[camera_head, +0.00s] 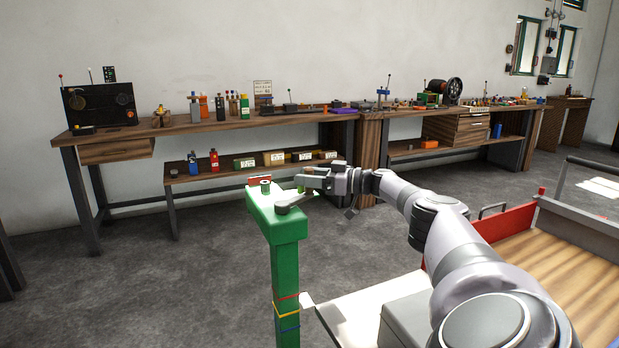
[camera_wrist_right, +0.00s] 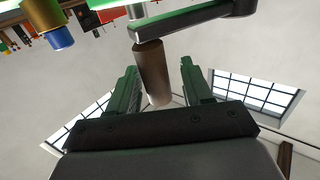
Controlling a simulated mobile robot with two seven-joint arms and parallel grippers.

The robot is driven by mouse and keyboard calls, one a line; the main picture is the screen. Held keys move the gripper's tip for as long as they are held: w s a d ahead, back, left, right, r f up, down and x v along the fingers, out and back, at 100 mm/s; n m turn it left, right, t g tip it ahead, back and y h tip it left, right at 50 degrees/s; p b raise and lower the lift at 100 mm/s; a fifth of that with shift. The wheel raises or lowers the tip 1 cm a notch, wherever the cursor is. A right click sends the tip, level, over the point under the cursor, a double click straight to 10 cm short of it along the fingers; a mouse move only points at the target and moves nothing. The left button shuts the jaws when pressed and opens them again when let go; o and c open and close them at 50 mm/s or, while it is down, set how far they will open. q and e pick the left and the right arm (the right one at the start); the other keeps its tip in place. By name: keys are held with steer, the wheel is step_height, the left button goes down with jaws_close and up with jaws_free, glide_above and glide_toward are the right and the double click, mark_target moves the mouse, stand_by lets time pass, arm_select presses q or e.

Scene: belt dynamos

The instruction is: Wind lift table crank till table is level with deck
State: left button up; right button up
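A green post (camera_head: 286,270) stands in front of me in the head view, with red, yellow and blue bands low on it. The grey crank arm (camera_head: 293,202) sits on its top and points toward my right gripper (camera_head: 312,178). In the right wrist view the crank's brown handle (camera_wrist_right: 151,72) lies between the two green fingers of my right gripper (camera_wrist_right: 160,82), which are apart with a gap visible beside the handle. A pale flat surface (camera_head: 345,318), perhaps the lift table, lies right of the post, partly hidden by my arm. A wooden deck (camera_head: 575,265) with red and grey edges is at right. My left gripper is not in view.
A long workbench (camera_head: 235,122) with tools, bottles and boxes runs along the back wall. A black panel box (camera_head: 100,104) stands at its left end. The grey floor (camera_head: 170,285) left of the post is clear.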

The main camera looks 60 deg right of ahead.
steer(key=shift+s+d, duration=0.15)
steer(key=v, duration=0.6)
steer(key=shift+s, duration=0.4)
stand_by(0.4)
